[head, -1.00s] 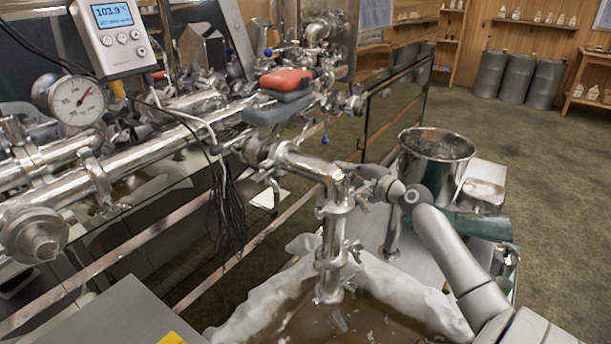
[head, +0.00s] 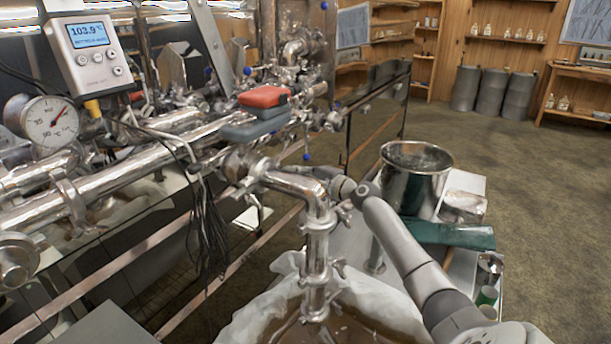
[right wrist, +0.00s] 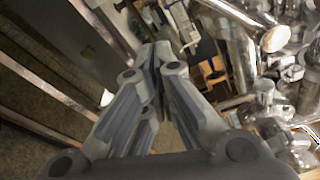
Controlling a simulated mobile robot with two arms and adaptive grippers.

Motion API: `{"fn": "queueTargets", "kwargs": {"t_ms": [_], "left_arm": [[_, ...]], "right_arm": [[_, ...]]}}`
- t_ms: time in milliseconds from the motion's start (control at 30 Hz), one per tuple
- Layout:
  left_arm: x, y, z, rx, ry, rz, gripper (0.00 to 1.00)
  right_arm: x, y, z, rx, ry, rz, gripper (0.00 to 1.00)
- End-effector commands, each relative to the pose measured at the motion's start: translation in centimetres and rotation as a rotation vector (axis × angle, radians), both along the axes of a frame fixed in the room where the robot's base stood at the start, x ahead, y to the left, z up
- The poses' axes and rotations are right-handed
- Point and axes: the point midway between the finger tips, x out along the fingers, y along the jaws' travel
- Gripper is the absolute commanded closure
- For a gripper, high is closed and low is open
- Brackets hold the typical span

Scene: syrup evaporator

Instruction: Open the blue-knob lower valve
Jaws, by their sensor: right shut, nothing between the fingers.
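Several small blue knobs sit on the valves of the steel pipework in the head view. The lowest blue knob (head: 306,157) hangs below the pipe, just above and left of my right gripper. My left gripper is not in view.
A lined vessel (head: 270,310) of brown liquid sits under the vertical pipe. A red-and-grey device (head: 262,98) rests on the pipes. Dark cables (head: 207,225) hang left. The floor at right is clear.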

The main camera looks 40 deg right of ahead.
Motion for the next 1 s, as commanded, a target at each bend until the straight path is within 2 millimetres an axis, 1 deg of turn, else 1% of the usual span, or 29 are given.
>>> {"fn": "queueTargets", "kwargs": {"t_ms": [33, 100, 133, 300, 500, 1000], "left_arm": [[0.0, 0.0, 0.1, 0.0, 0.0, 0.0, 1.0], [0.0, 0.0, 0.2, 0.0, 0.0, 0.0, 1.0], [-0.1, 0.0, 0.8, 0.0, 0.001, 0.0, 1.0], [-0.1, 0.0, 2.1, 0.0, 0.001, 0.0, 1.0], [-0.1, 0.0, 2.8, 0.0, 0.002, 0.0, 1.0], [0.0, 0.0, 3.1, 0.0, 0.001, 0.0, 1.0]], "right_arm": [[0.6, 0.1, 0.1, 0.002, -0.002, 0.0, 1.0], [1.3, 0.3, 0.1, 0.0, 0.0, 0.001, 1.0], [0.9, 0.7, 0.4, -0.003, 0.003, 0.002, 1.0], [0.0, 2.3, 1.0, -0.004, 0.002, 0.002, 1.0], [-0.5, 3.4, 1.2, -0.001, 0.002, 0.001, 1.0], [-0.6, 3.7, 1.2, 0.005, 0.002, 0.001, 1.0]]}}
